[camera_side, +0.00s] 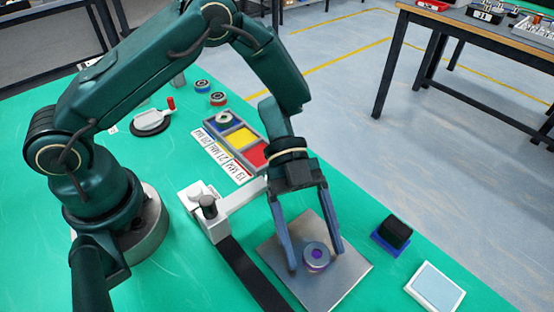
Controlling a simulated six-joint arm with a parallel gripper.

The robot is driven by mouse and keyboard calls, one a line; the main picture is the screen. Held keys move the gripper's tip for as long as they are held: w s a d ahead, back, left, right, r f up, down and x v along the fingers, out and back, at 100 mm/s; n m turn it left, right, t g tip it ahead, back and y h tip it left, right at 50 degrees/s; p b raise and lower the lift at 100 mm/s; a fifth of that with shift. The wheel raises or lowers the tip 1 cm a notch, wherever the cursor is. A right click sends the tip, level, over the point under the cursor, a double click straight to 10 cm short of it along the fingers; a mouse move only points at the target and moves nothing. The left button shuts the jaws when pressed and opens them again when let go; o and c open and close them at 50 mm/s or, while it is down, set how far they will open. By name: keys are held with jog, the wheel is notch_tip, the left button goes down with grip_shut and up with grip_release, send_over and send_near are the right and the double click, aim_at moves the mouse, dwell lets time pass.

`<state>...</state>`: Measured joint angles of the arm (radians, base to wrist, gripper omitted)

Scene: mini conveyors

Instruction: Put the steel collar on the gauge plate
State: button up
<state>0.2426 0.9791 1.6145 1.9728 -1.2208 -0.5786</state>
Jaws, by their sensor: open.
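The steel collar (317,249) is a short grey ring with a purplish centre and a purplish lower side. It appears to sit flat on the gauge plate (348,279), a square grey metal plate on the green bench. My gripper (316,260) points down over the plate, with one finger on each side of the collar. The fingers are open, with a gap showing beside the collar. I cannot tell whether the fingertips touch the plate.
A dark belt strip (250,275) and white clamp-like fixture (238,199) lie left of the plate. A black block on a blue base (393,236) and a white-framed pad (435,288) lie right. A compartment tray (243,138) and ring parts (218,99) are behind.

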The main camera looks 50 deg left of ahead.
jog(key=v, duration=1.2)
jog(key=shift+r, duration=0.1)
jog(key=w+d+r+n+t, duration=0.2)
jog(key=w+r+n+t, duration=0.3)
jog(key=w+r+t, duration=0.7)
jog(key=w+a+r+n+t+y, duration=0.2)
jog(key=a+r+n+t+y, duration=0.45)
jog(key=a+n+y, duration=0.2)
jog(key=s+a+f+n+g+y, duration=0.3)
jog(key=s+a+n+y, duration=0.3)
jog(key=s, duration=0.4)
jog(key=s+d+f+n+g+h, duration=0.1)
jog(key=s+f+g, duration=0.1)
jog(key=s, duration=0.5)
jog(key=s+d+f+n+g+h, duration=0.2)
jog(key=s+f+g, duration=0.1)
jog(key=s, duration=0.3)
jog(key=shift+s+d+f, duration=0.25)
jog(key=shift+s+f, duration=0.1)
jog(key=shift+f, duration=0.4)
